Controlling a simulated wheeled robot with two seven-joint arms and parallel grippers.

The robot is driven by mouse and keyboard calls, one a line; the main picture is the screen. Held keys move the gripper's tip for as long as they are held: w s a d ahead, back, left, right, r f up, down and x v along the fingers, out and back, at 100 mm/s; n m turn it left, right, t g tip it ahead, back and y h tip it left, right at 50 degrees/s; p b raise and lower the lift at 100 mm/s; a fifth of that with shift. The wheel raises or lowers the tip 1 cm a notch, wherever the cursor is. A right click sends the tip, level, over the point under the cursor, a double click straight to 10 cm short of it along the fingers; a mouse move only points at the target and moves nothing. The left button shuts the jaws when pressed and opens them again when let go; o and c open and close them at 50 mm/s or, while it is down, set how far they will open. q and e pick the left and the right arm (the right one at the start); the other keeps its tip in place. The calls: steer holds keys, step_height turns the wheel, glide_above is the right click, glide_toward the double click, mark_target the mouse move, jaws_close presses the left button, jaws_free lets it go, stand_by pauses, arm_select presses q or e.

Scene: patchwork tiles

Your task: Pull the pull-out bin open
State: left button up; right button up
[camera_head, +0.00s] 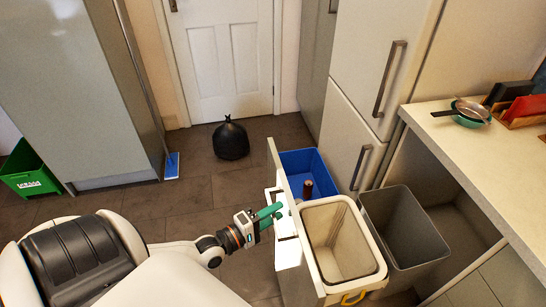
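The pull-out bin stands out from its cabinet into the room. Its white front panel (290,205) faces left, and behind it sit a blue bin (298,162), a beige-rimmed bin (340,245) and a grey bin (405,230). My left gripper (271,213), with green fingers, is at the outer side of the front panel, by its handle area. The fingers look close together, but their tips meet the panel edge, so I cannot tell whether they grip the handle. My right gripper is not in view.
The open cabinet space (455,200) is under the counter (475,150) at right. A black bag (231,140) lies on the floor near the white door (228,55).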

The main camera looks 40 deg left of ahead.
arm_select(q)
steer(key=b+v, duration=0.1)
steer(key=v, duration=1.1)
stand_by(0.4)
